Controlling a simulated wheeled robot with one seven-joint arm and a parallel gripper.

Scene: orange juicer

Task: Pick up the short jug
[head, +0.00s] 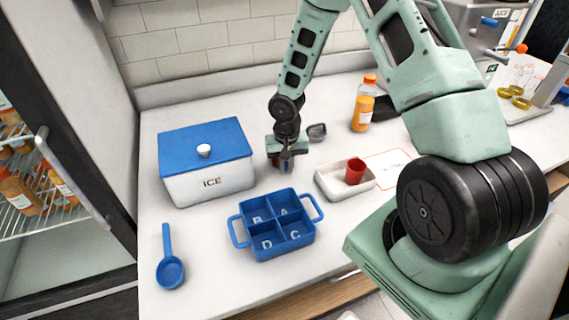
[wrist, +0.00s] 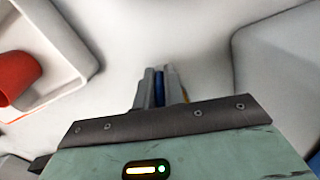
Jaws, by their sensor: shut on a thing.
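My gripper (head: 286,163) points down at the counter between the ice box and the white tray. Its fingers are closed on a narrow blue part, which also shows between the fingers (wrist: 160,88) in the wrist view. A small brownish body (head: 273,160) shows beside the fingers in the head view, and a thin yellow edge shows by them in the wrist view. I take this held thing to be the short jug, but it is mostly hidden by my gripper. I cannot tell whether it touches the counter.
The ice box (head: 208,184) with a blue lid stands left. A blue four-part tray (head: 262,249) is in front. A white tray (head: 332,184) with a red cup (head: 355,170) is right. A small grey vessel (head: 317,131) and an orange bottle (head: 362,108) stand behind. A blue ladle (head: 170,270) lies front left.

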